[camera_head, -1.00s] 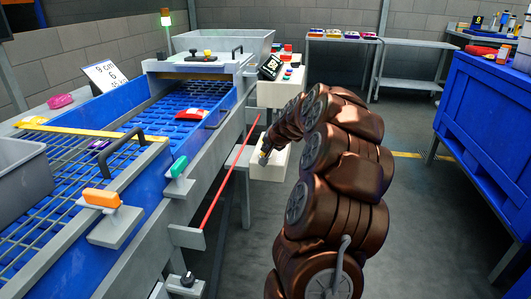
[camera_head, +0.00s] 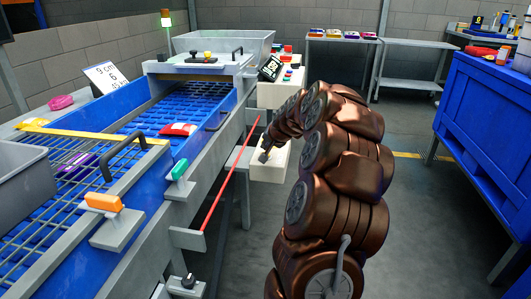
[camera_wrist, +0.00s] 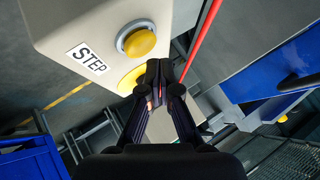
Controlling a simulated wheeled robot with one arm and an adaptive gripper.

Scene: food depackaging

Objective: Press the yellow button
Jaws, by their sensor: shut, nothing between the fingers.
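In the wrist view a domed yellow button (camera_wrist: 140,42) in a grey ring sits on a pale box (camera_wrist: 85,25), beside a label reading STEP (camera_wrist: 87,57). A second round yellow part (camera_wrist: 129,82) lies just below it, partly hidden behind my fingers; I cannot tell whether it is a button too. My gripper (camera_wrist: 154,68) is shut and empty, its tips just below the domed button in the picture. Whether they touch the box is unclear. In the head view my gripper (camera_head: 265,153) is at the pale box (camera_head: 268,174), and no yellow button on it can be made out.
A conveyor (camera_head: 205,99) on the left carries a red packet (camera_head: 178,129) and a purple packet (camera_head: 80,161). A red rod (camera_head: 222,188) runs along its side, close to my gripper. A blue cabinet (camera_head: 485,105) stands at the right, with open floor between.

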